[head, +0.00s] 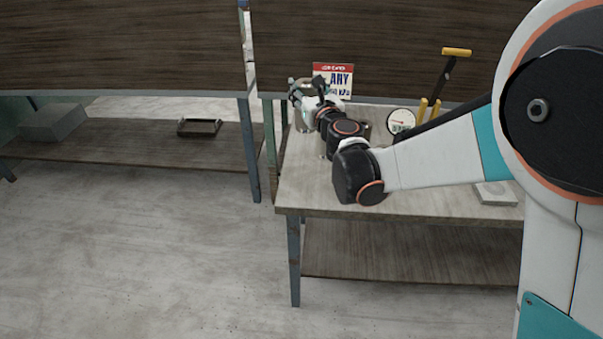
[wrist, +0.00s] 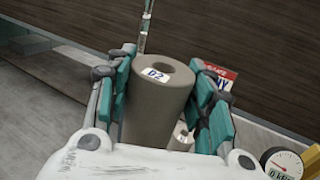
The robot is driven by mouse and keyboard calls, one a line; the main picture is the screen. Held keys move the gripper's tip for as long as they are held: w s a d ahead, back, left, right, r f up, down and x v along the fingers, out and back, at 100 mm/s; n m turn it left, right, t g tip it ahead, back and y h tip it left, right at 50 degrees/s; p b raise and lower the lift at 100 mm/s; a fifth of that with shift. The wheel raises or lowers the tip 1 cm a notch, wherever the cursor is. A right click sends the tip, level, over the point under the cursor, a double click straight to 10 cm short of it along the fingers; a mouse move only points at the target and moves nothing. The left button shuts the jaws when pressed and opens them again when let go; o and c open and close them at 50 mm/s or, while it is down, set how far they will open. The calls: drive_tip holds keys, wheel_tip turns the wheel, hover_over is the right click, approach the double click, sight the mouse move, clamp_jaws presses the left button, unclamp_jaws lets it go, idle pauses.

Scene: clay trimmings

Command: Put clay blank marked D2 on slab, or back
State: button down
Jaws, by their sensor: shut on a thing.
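The clay blank marked D2 (wrist: 155,105) is a grey-brown cylinder with a hole in its top and a white label. In the wrist view it stands between the teal pads of my gripper (wrist: 166,70), which is shut on it. In the head view my gripper (head: 304,98) is over the back left of the workbench, small and partly hidden by my arm, and the blank cannot be made out clearly. A pale flat block (head: 494,193) lies at the bench's front right; I cannot tell whether it is the slab.
The wooden workbench (head: 300,193) has a dial gauge (head: 402,121), also in the wrist view (wrist: 282,164), and a yellow-handled tool (head: 456,53). A red-and-white sign (head: 333,78) is behind. A dark tray (head: 199,127) lies on the lower shelf at left. The floor in front is clear.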

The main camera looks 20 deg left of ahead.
drive_tip(key=shift+a+f, duration=0.3)
drive_tip(key=shift+a, duration=0.05)
wheel_tip(320, 180, down, 19)
drive_tip(key=b, duration=0.7)
drive_tip(key=shift+f, duration=0.15)
drive_tip(key=c, duration=0.8)
unclamp_jaws()
drive_tip(key=shift+o, duration=0.2)
drive_tip(key=v, duration=1.2)
